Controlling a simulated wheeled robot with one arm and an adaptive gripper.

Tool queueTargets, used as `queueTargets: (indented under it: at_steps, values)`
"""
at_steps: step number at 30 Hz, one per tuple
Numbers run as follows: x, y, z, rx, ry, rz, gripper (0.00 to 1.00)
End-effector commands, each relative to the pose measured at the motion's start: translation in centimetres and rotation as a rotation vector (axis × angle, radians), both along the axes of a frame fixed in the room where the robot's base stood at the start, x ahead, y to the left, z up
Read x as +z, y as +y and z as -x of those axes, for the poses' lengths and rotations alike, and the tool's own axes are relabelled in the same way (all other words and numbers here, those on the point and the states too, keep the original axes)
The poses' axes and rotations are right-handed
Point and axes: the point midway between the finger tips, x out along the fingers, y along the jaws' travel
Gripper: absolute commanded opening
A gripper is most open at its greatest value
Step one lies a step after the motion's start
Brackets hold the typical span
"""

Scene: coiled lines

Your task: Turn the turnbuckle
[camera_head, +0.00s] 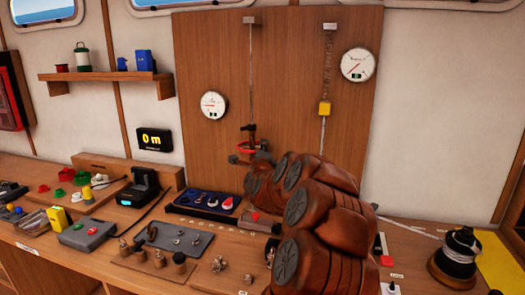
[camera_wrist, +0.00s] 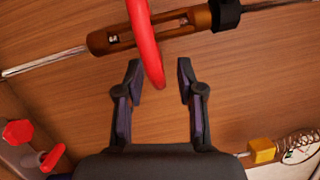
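The turnbuckle has a bronze-brown open body (camera_wrist: 113,39) with a black collar and a metal rod at each end. It lies across the top of the wrist view. A curved red handle (camera_wrist: 148,45) crosses in front of the body and hangs down between my fingers. My gripper (camera_wrist: 159,70) is open, with a finger on each side of the red handle's lower end and a visible gap on both sides. In the head view, the turnbuckle (camera_head: 251,133) hangs on the left line, with the red handle (camera_head: 247,151) near its lower part.
A wooden panel (camera_head: 290,60) stands behind, with a left gauge (camera_head: 213,105) and a right gauge (camera_head: 358,64). A yellow block (camera_head: 324,108) hangs on the right line. A blue tray (camera_head: 203,202) and several small parts crowd the bench below. A black spool (camera_head: 459,256) stands at right.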

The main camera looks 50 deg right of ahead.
Motion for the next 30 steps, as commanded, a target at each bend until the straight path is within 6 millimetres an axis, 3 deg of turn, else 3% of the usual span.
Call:
queueTargets:
  at_steps: [4,15,30]
  values:
    - [-0.02,0.00,0.01,0.000,0.000,0.000,0.36]
    - [-0.05,0.00,0.02,0.000,0.001,-0.001,0.00]
    - [-0.04,0.22,-0.03,-0.028,-0.002,-0.003,0.00]
